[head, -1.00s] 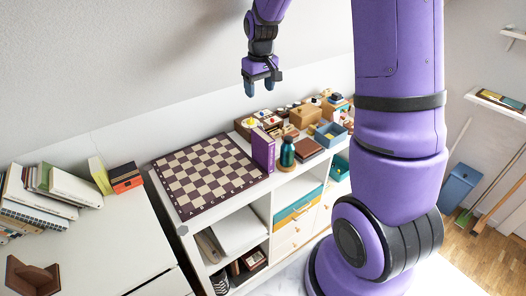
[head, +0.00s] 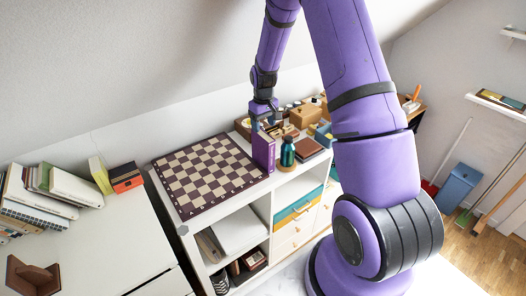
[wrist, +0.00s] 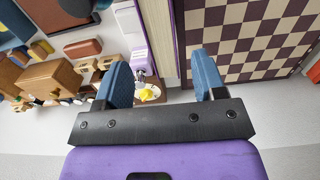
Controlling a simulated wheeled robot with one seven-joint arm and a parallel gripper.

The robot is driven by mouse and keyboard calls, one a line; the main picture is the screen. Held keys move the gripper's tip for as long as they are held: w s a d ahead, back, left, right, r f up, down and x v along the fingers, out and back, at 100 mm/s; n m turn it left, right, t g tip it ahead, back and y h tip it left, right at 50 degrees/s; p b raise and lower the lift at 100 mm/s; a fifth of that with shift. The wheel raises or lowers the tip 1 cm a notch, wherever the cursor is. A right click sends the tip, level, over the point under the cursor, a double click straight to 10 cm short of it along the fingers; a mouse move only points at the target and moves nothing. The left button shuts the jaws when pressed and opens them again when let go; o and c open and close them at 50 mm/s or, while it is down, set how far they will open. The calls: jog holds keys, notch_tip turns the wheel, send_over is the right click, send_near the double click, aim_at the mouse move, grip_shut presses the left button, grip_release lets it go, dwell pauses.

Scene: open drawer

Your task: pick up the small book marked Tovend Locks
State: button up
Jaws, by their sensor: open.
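A purple book (head: 264,152) stands upright at the right edge of the chessboard in the head view; I cannot read its lettering, so I cannot tell if it says Tovend Locks. My gripper (head: 265,122) is open with blue fingers, close above and behind the book's top. In the wrist view, the book's pale page edge (wrist: 160,30) with a purple cover line lies ahead of the gap between the fingertips (wrist: 162,76). The fingers appear apart from the book and hold nothing.
The chessboard (head: 205,175) lies left of the book. A teal bottle (head: 288,154) stands close at its right, with a brown book (head: 308,149) beyond. Wooden boxes (head: 307,113) and small items crowd the back right. Other books (head: 60,185) stand at the left.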

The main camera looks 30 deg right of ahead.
aim_at(263, 134)
jog(key=shift+a+f, duration=0.15)
jog(key=shift+f, duration=2.65)
grip_shut()
